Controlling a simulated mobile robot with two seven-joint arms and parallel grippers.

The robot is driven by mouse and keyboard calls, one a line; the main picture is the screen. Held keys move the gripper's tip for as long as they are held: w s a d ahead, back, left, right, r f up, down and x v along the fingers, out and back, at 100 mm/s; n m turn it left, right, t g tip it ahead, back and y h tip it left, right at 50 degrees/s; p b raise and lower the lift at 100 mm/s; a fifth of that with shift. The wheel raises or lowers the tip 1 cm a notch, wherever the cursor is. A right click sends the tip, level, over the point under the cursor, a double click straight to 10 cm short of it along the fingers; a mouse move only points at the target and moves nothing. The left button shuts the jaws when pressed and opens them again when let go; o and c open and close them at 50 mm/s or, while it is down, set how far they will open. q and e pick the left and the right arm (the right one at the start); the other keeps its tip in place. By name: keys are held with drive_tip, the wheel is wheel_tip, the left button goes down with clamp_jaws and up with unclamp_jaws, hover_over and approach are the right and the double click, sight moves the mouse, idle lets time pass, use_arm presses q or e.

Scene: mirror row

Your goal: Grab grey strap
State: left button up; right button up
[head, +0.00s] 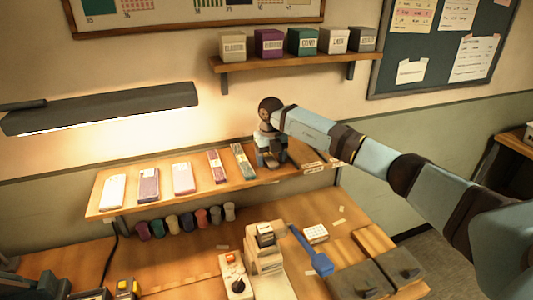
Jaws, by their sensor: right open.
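My right gripper (270,160) is over the right part of the tilted wooden display shelf (135,207), with its fingers pointing down at the shelf. It is open, and I see nothing held in it. A narrow grey-teal strip (242,161) lies on the shelf just left of the gripper; I cannot tell for certain whether it is the grey strap. The gripper and wrist hide the part of the shelf beneath them. My left gripper is not in view.
White (114,191), purple (148,184) and pink (183,178) packs lie left on the shelf. Several spools hang below. A lamp (100,108) and a box shelf (290,61) are above. A blue-handled tool (313,255) lies on the bench.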

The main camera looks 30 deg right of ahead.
drive_tip(key=c, duration=1)
drive_tip(key=shift+c, duration=0.2)
